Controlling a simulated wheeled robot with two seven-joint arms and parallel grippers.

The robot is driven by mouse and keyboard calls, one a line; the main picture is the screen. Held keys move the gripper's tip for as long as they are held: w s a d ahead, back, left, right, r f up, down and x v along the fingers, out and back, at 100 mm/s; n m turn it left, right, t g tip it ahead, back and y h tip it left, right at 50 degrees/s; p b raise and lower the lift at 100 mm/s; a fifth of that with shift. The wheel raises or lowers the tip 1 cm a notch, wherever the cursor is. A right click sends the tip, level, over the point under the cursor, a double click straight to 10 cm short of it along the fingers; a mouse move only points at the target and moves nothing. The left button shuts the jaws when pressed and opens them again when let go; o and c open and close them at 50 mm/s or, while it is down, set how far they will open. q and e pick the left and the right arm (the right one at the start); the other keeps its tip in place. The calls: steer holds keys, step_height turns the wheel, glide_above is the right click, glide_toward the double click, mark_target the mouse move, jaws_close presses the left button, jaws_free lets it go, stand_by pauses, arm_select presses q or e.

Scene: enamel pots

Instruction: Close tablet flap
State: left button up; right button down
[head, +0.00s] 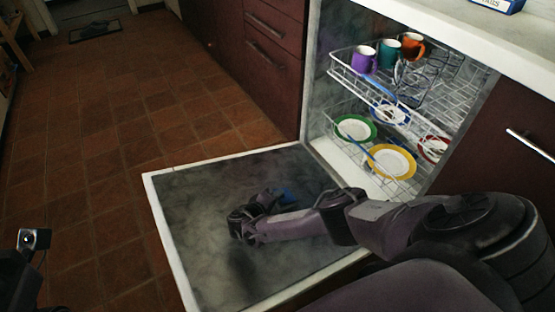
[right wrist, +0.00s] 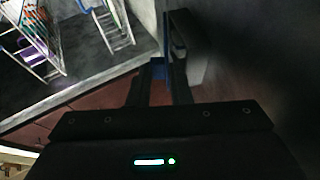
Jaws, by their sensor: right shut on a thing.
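The dishwasher door (head: 205,245) is folded down flat, its dark inner face upward. A small blue piece (head: 287,196), which I take for the tablet flap, shows on the door beside my right arm. In the right wrist view the blue flap (right wrist: 157,70) sits between my fingers, next to a dark box-like part (right wrist: 190,45). My right gripper (head: 275,201) is low over the door, bent back toward the dishwasher, and its fingers (right wrist: 160,82) are shut on the blue piece. The arm and fingers hide much of the flap, so its angle is unclear.
The open dishwasher holds an upper rack (head: 350,73) with purple (head: 363,58), teal (head: 388,51) and orange (head: 412,48) mugs. Its lower rack holds several plates, including a yellow-rimmed one (head: 390,161). The tiled floor (head: 100,200) at left is clear. Part of my left wrist shows bottom left.

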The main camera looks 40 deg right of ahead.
steer(key=shift+a+f+h+b, duration=0.1)
steer(key=shift+f+h+b, duration=0.2)
steer(key=shift+h+b, duration=0.1)
stand_by(0.3)
steer(key=c, duration=1.4)
jaws_free()
steer(key=shift+a, duration=0.1)
